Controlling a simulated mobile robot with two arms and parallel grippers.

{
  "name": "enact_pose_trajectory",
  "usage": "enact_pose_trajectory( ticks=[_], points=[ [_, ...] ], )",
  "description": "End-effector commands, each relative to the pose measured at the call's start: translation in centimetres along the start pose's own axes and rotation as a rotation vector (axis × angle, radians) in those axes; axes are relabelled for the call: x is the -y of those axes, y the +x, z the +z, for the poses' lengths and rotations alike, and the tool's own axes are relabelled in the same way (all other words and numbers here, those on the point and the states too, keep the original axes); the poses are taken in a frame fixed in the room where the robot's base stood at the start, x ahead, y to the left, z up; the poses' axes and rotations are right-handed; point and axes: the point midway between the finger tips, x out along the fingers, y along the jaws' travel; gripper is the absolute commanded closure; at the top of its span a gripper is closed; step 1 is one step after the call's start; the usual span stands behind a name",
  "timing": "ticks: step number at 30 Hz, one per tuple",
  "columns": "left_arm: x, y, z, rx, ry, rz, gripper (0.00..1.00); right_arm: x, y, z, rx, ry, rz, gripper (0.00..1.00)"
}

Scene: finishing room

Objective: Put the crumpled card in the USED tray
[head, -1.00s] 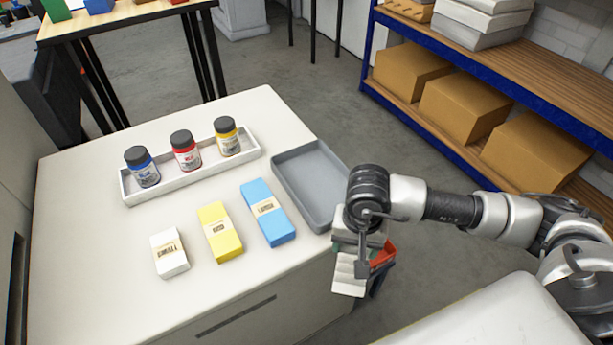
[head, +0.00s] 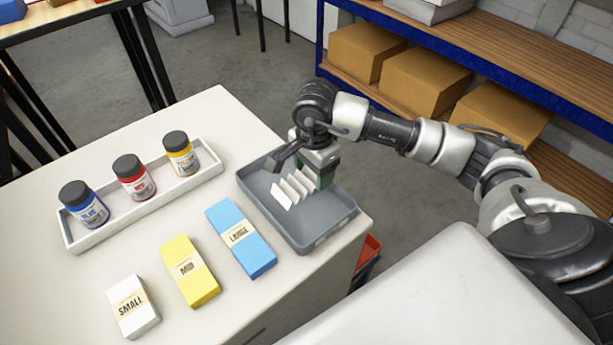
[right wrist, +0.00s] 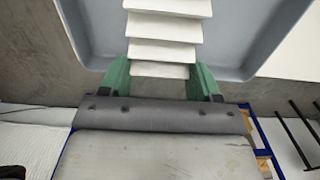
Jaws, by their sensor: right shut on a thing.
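The crumpled card (head: 291,190) is white and folded in zigzag pleats. My right gripper (head: 318,174) is shut on one end of it and holds it over the grey tray (head: 318,236). In the right wrist view the card (right wrist: 162,50) sticks out from between the green fingers (right wrist: 162,78), with the grey tray floor (right wrist: 235,25) beyond it. I cannot tell whether the card touches the tray floor. No USED label is readable on the tray. My left gripper is not in view.
A white tray (head: 150,205) with blue, red and yellow paint jars stands left of the grey tray. White, yellow and blue packs (head: 240,238) lie in front on the white worktop (head: 60,270). A red bin (head: 366,252) stands below the worktop's right edge.

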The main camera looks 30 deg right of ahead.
Motion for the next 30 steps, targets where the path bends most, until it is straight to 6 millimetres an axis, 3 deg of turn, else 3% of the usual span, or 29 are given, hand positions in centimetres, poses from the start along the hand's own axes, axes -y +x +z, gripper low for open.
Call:
enact_pose_trajectory(
  ticks=[6,17,27,28,30],
  points=[
    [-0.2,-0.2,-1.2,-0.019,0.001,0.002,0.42,2.0,1.2,-0.2,0.001,0.0,-0.001,0.64],
    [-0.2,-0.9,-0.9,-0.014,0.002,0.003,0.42,2.0,5.2,-0.2,0.001,-0.001,0.002,0.64],
    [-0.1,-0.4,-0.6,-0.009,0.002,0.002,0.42,2.0,5.7,-0.2,0.0,-0.002,-0.001,0.64],
    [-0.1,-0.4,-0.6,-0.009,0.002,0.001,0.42,2.0,5.7,-0.2,0.0,-0.002,-0.001,0.36],
    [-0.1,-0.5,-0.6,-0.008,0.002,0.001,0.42,2.0,5.5,-0.2,0.0,-0.002,-0.001,0.25]
  ],
)
